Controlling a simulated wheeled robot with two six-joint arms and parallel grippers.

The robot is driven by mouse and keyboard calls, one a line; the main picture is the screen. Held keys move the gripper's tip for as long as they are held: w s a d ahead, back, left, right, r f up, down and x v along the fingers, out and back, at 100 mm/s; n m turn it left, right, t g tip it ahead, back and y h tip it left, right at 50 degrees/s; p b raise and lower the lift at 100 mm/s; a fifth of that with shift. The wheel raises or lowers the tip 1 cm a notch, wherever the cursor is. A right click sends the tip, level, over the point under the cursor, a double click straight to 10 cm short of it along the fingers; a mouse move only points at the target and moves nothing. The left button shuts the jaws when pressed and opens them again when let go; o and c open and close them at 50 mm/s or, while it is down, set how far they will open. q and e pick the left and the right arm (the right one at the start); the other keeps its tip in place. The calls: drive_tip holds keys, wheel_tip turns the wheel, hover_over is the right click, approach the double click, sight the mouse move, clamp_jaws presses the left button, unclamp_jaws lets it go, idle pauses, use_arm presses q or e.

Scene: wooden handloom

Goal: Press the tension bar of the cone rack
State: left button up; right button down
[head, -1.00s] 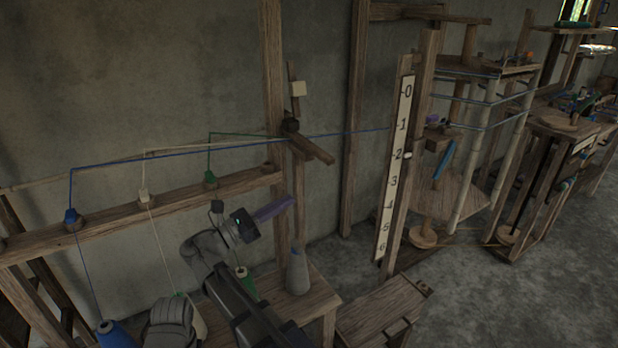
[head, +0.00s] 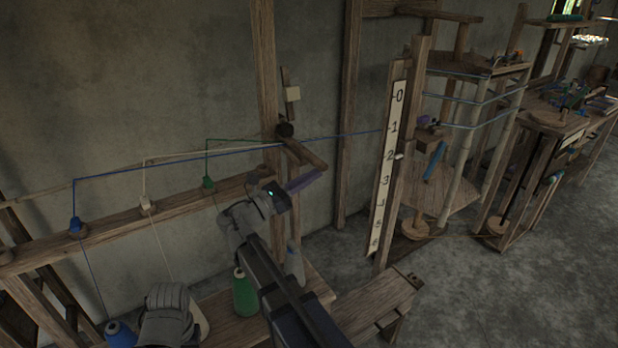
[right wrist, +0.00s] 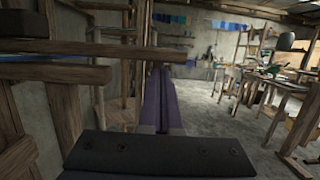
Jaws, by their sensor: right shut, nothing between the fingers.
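The cone rack's wooden beam (head: 110,222) carries thread guides with blue, white and green yarn. A short wooden bar (head: 308,155), apparently the tension bar, juts out from a dark round fitting on the upright post (head: 264,90). My right gripper (head: 316,175) has purple fingers that are shut and empty. Its tips show just below the bar's free end in the head view; I cannot tell whether they touch. In the right wrist view the shut fingers (right wrist: 160,75) point forward, with wooden pieces at upper left. My left gripper is not in view.
A green cone (head: 244,293), a grey cone (head: 295,262) and a blue cone (head: 120,334) stand below the beam. A numbered scale board (head: 388,170) stands to the right, with a low wooden bench (head: 380,305) in front.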

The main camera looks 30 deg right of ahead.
drive_tip(key=shift+r, duration=0.2)
idle(0.3)
wheel_tip(320, 180, up, 2)
drive_tip(key=shift+s+n+p, duration=0.1)
drive_tip(key=shift+n+p, duration=0.5)
drive_tip(key=shift+p, duration=0.55)
drive_tip(key=w+r+n+t+p, duration=0.1)
drive_tip(key=w+r+n+p, duration=0.2)
drive_tip(key=r+p, duration=0.3)
drive_tip(key=w+r+n+t+y+p, duration=0.1)
drive_tip(key=w+r+n+p, duration=0.2)
drive_tip(key=r+p, duration=0.4)
drive_tip(key=w+a+r+n+t+p, duration=0.1)
drive_tip(key=w+r+n+p, duration=0.2)
drive_tip(key=r+p, duration=0.4)
drive_tip(key=shift+w+r+n+p, duration=0.25)
drive_tip(key=shift+w+n+p, duration=0.05)
drive_tip(key=shift+w+p, duration=0.55)
